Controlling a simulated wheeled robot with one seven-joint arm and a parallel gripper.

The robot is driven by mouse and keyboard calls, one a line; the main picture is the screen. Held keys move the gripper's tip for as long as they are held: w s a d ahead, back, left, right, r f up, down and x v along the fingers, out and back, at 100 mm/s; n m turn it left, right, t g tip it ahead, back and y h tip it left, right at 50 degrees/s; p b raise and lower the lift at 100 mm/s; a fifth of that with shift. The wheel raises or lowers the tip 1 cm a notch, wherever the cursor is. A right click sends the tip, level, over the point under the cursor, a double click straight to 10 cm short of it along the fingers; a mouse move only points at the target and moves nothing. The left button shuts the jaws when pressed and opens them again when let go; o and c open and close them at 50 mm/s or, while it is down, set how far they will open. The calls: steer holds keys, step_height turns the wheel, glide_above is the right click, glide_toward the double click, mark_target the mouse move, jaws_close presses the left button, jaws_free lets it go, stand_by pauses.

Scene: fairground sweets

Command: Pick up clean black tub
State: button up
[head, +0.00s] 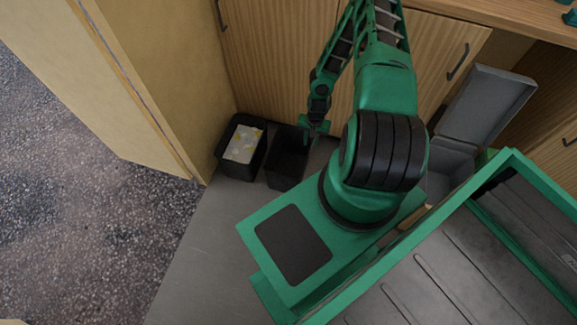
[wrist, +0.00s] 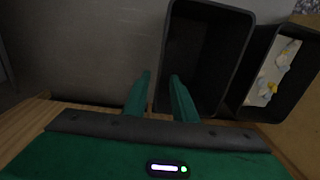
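The clean black tub (head: 286,170) stands on the grey floor against the wooden cabinet and looks empty inside. It fills the upper middle of the wrist view (wrist: 205,50), with its dark inside facing the camera. My gripper (head: 316,130) is at the tub's right rim in the head view. In the wrist view my gripper (wrist: 160,76) has its two fingers apart. One tip is outside the tub wall, and the other overlaps the tub's opening. I cannot tell whether either finger touches the wall.
A second black tub (head: 231,167) with yellow and white stuff in it stands close on the left. A grey bin with a raised lid (head: 487,105) is to the right. Cabinet doors (head: 275,60) close off the back. Grey floor in front is free.

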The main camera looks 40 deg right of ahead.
steer(key=shift+w+a+f, duration=0.1)
steer(key=shift+f, duration=2.75)
steer(key=shift+w+a+f, duration=0.1)
steer(key=shift+f, duration=2.75)
jaws_close()
